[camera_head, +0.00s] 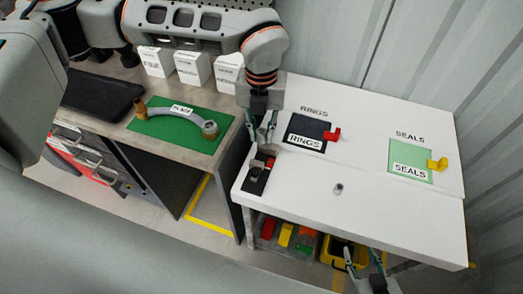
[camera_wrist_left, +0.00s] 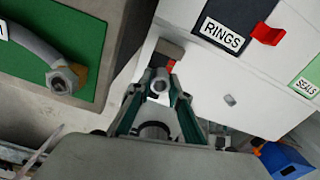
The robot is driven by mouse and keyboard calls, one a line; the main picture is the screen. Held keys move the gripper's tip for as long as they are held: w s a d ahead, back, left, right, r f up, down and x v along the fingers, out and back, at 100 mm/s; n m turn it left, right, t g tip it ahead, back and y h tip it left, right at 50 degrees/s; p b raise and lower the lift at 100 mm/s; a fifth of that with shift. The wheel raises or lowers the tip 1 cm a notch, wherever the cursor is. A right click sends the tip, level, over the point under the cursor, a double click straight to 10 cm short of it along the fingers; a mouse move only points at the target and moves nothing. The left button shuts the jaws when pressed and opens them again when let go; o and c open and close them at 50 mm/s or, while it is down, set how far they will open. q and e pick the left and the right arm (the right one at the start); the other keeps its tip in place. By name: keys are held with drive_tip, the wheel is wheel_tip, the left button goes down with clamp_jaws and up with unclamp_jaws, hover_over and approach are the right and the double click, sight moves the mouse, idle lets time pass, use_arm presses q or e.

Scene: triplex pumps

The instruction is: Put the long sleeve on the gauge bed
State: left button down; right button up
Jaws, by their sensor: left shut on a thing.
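My left gripper (camera_head: 266,143) is shut on a grey sleeve, which shows between the fingertips in the left wrist view (camera_wrist_left: 160,82). It holds the sleeve over or just beside the black gauge bed (camera_head: 254,185) at the white table's left edge. I cannot tell whether the sleeve touches the bed. The bed's grey block (camera_wrist_left: 170,49) and a bit of red show just beyond the sleeve in the left wrist view. A short grey sleeve (camera_head: 338,188) stands alone on the white table. My right gripper (camera_head: 363,258) is open and empty in front of the table's front edge.
A black RINGS mat (camera_head: 307,128) with a red tab and a green SEALS mat (camera_head: 411,155) with a yellow tab lie on the table (camera_head: 390,215). A curved pipe (camera_head: 175,115) lies on a green mat on the left bench. Bins with coloured parts stand below.

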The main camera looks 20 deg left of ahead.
sight(262, 142)
use_arm(q)
wheel_tip(262, 142, down, 4)
drive_tip(key=shift+f, duration=2.25)
drive_tip(key=shift+f, duration=0.1)
drive_tip(key=shift+f, duration=0.1)
drive_tip(key=c, duration=1.9)
unclamp_jaws()
drive_tip(key=shift+r, duration=0.35)
wheel_tip(262, 142, up, 12)
drive_tip(key=shift+f, duration=0.15)
